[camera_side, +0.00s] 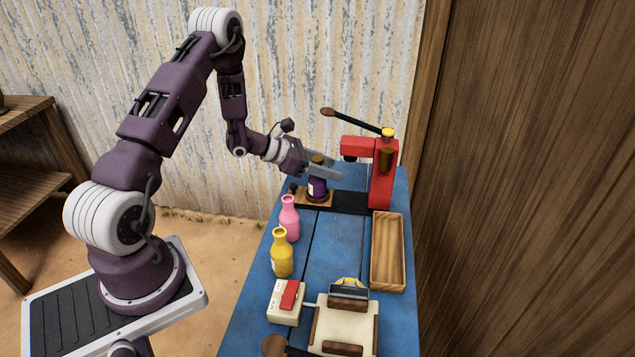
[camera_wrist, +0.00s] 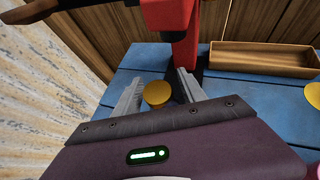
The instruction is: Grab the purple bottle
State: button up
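The purple bottle (camera_side: 317,188) stands upright on a small wooden board (camera_side: 300,198) at the far left end of the blue table. It has a yellow cap and a pale label. My gripper (camera_side: 322,168) is at the bottle's upper part and hides some of it in the side view. In the wrist view, the yellow cap (camera_wrist: 157,93) lies between the two fingers of my gripper (camera_wrist: 158,90), which are apart. The cap is close to the left finger, with a gap at the right finger. The bottle's body is hidden there.
A red press (camera_side: 382,170) with a long lever stands just right of the bottle. A pink bottle (camera_side: 289,220) and a yellow bottle (camera_side: 281,255) stand nearer along the left edge. A wooden tray (camera_side: 402,255) and a cream device (camera_side: 345,322) occupy the right and front.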

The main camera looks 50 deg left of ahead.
grip_shut()
jog(key=shift+r, duration=0.15)
